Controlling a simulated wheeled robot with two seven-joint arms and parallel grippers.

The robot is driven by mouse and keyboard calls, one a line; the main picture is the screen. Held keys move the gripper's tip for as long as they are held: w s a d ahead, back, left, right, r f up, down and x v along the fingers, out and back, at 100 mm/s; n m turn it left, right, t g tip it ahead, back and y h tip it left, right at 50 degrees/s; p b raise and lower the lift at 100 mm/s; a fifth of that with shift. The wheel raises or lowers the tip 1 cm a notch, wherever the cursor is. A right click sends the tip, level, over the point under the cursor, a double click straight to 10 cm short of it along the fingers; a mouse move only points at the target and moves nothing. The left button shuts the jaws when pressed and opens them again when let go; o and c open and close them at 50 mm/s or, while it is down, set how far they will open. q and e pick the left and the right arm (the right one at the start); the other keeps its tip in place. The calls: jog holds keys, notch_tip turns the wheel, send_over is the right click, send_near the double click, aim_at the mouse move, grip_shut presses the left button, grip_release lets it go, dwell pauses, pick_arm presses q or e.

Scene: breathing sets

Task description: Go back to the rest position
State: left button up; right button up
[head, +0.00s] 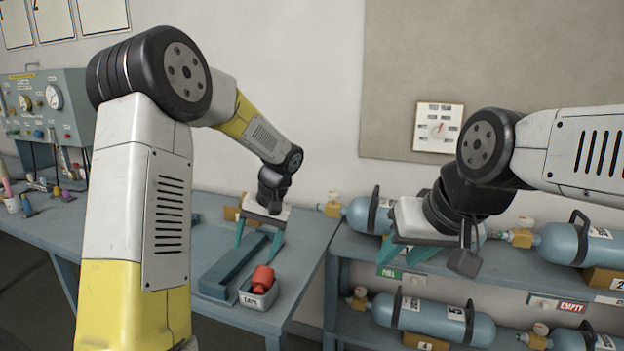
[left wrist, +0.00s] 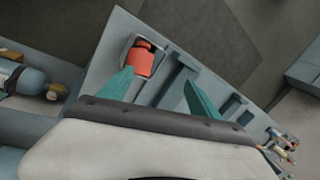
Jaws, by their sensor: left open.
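My left gripper (head: 260,234) hangs over the right end of the blue-grey workbench (head: 215,222), its teal fingers spread apart with nothing between them. In the left wrist view both fingers (left wrist: 155,98) show apart over the bench. My right gripper (head: 402,258) is in front of the cylinder rack, its teal fingers partly seen below a white body. A dark square piece hangs beside it. Whether its fingers are apart is hard to tell.
A small labelled bin (head: 258,297) with a red part (head: 263,278) stands at the bench's front right, beside a long blue-grey tray (head: 232,262). Blue cylinders (head: 430,318) lie on the two-level rack at right. A gauge panel (head: 45,108) stands at far left.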

pick_arm(q)
jog(key=shift+v, duration=0.95)
jog(key=s+r+t+h, duration=0.3)
jog(key=s+r, duration=0.3)
jog(key=s, duration=0.6)
jog(key=s+r+t+h, duration=0.2)
jog(key=s+r, duration=0.4)
jog(key=s, duration=0.5)
jog(key=shift+s+a+m+t+h, duration=0.3)
jog(key=shift+s+a+t+h, duration=0.1)
jog(key=shift+t, duration=0.2)
